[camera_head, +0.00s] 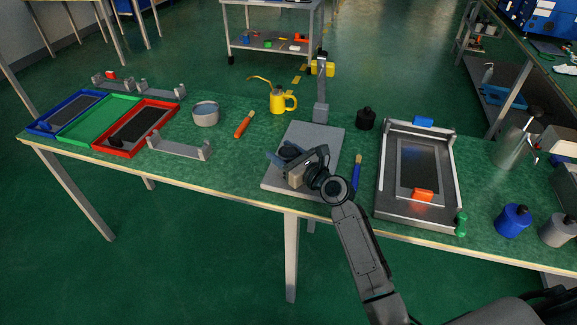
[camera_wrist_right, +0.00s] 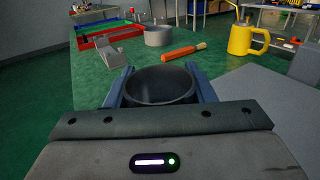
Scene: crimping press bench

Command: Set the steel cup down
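My right gripper (camera_head: 284,156) is over the left part of a grey plate (camera_head: 314,138) on the green bench. Its two blue fingers lie on either side of a dark grey round cup (camera_wrist_right: 160,84), which I take as the steel cup, and seem to touch it. In the head view the cup (camera_head: 290,150) is partly hidden by the gripper. Its open mouth shows in the wrist view and it looks roughly upright. I cannot tell whether its base touches the plate. My left gripper is not in view.
A blue-handled brush (camera_head: 356,174) and a framed fixture (camera_head: 418,170) are right. Green bench shows bare left of the plate.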

